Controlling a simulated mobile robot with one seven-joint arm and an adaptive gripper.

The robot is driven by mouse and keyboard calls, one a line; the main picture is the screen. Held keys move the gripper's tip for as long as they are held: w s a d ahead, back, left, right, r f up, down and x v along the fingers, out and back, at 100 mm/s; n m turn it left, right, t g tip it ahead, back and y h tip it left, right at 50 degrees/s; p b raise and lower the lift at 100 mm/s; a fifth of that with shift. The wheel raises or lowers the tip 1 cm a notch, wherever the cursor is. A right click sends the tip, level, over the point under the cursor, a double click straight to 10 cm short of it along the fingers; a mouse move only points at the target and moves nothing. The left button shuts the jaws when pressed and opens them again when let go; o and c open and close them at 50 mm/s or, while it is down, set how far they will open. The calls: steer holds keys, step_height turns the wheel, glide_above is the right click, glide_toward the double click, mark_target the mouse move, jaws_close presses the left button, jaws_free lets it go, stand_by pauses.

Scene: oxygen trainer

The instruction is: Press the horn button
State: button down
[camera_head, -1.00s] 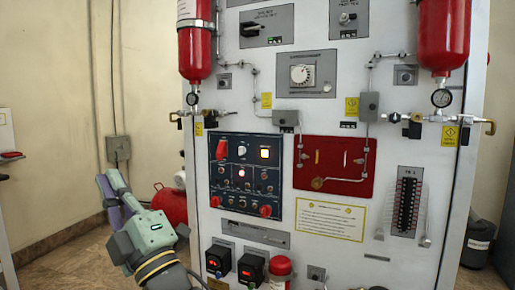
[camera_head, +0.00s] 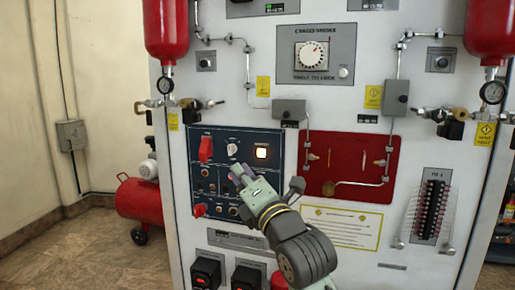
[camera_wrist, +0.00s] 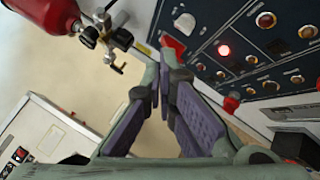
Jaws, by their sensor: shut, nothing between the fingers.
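The dark blue control panel (camera_head: 218,139) is on the white trainer front, left of the red plate. It bears a red switch cover (camera_head: 205,149), a white knob (camera_head: 232,150), a lit pale square button (camera_head: 262,152) and several small round buttons. The labels are too small to read, so I cannot tell which button is the horn. My gripper (camera_head: 238,174) is shut and empty in front of the panel's middle, hiding its lower right part. Contact is not visible.
A red cylinder (camera_head: 166,30) with a gauge and valve hangs left of the panel. A red plate with pipes (camera_head: 345,150) is to the right. Two small boxes with red displays (camera_head: 206,270) jut out below. A red tank (camera_head: 140,200) stands on the floor at left.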

mark_target(261, 153)
steer(key=shift+w+d, duration=0.2)
steer(key=shift+d, duration=0.1)
steer(key=w+d, duration=0.2)
steer(key=w, duration=0.6)
steer(key=shift+w+d+p, duration=0.15)
steer(key=shift+d+p, duration=0.2)
stand_by(1.4)
steer(key=shift+w+d+b, duration=0.15)
steer(key=shift+w+b, duration=0.25)
steer(key=shift+b, duration=0.05)
